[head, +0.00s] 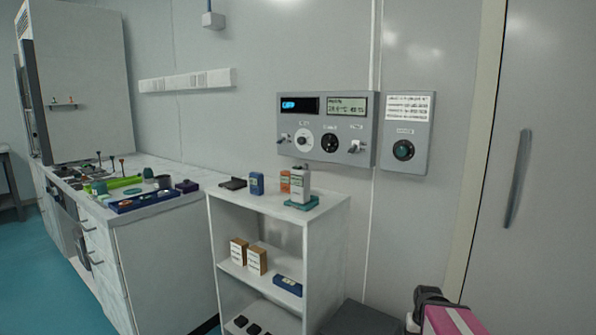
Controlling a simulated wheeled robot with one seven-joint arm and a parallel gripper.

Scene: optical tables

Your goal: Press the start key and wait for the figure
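A grey control panel (326,130) is fixed to the wall right of centre. Its dark display (299,105) shows short blue characters. Its pale screen (347,106) shows two lines of small dark text that I cannot read surely. Below are a white dial, a black dial and small switches. A separate grey wall box (407,132) to its right carries a printed label and a round dark green button or knob (403,150). Its caption is too small to read, so I cannot tell which control is the start key. A pink and dark part of my arm shows at bottom right; no fingertips show.
A white shelf unit (330,205) stands below the panel, with small bottles and boxes on top. A cluttered bench (160,215) is at left. A door with a long handle (518,178) is at right. A low dark grey box (362,318) stands beside the shelf.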

